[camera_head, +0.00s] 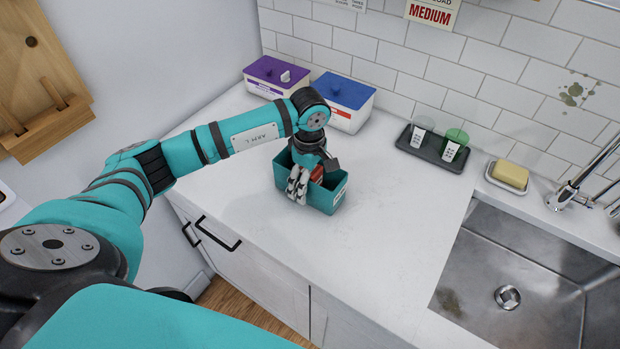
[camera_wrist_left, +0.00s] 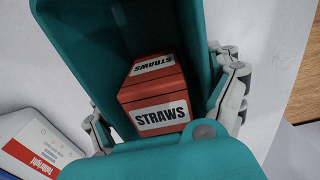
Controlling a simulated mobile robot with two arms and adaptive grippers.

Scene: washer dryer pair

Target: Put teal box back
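The teal box (camera_head: 327,197) is an open-topped bin on the white counter, in front of the blue-lidded bin. A red straws box (camera_wrist_left: 155,95) lies inside it; only a bit of red shows in the head view. My left gripper (camera_head: 303,184) reaches down over the teal box. In the left wrist view its fingers (camera_wrist_left: 165,108) lie along the outside of two opposite walls of the teal box (camera_wrist_left: 118,30) and appear closed on them. I cannot tell whether the box is lifted at all. My right gripper is not in view.
A purple-lidded bin (camera_head: 277,73) and a blue-lidded bin (camera_head: 345,98) stand against the tiled wall. A dark tray (camera_head: 432,150) with two cups, a yellow sponge (camera_head: 510,174) on a dish and the sink (camera_head: 520,270) are to the right. The counter (camera_head: 390,220) between is clear.

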